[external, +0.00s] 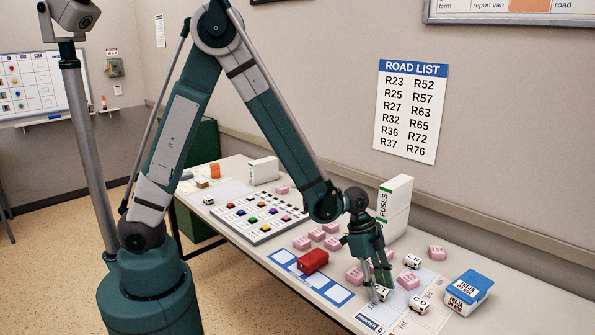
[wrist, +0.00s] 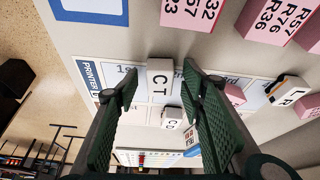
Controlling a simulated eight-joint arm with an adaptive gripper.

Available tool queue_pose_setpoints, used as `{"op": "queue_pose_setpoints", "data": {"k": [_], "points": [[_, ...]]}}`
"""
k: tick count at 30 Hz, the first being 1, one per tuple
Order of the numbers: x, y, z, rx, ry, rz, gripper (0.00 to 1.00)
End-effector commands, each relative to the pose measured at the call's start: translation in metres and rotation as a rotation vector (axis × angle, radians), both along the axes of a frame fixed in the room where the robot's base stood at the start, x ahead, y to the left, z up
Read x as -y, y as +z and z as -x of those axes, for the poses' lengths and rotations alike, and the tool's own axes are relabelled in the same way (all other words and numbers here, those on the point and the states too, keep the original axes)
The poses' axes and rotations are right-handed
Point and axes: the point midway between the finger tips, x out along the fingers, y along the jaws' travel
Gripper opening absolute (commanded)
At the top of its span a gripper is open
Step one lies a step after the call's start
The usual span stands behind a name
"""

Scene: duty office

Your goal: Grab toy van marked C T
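The small white toy van marked C T (wrist: 160,82) stands on a printed strip, between the two fingers of my gripper (wrist: 160,78) in the wrist view. A gap shows on each side of it, so the fingers are open and not pressed on it. In the external view my gripper (external: 379,284) points down at the table, and the van (external: 381,294) is partly hidden by the fingers. Other white vans stand close by: one marked C D (external: 419,304) and one marked L R (external: 412,261), which also shows in the wrist view (wrist: 287,91).
Several pink blocks (external: 302,243) with road numbers lie around the gripper. A red block (external: 313,261) sits on the blue-framed strip to the left. A button panel (external: 262,216) lies farther left.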

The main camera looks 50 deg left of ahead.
Motion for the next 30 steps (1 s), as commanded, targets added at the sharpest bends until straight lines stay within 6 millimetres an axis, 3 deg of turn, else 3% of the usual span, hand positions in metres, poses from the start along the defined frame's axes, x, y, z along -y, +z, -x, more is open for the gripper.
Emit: {"op": "queue_pose_setpoints", "data": {"k": [7, 14, 30], "points": [[0.0000, 0.0001, 0.0001, 0.000, 0.000, 0.000, 0.38], [0.0000, 0.0001, 0.0001, 0.000, 0.000, 0.000, 0.11], [-0.0003, 0.0092, 0.0004, 0.000, 0.000, 0.000, 0.11]]}}
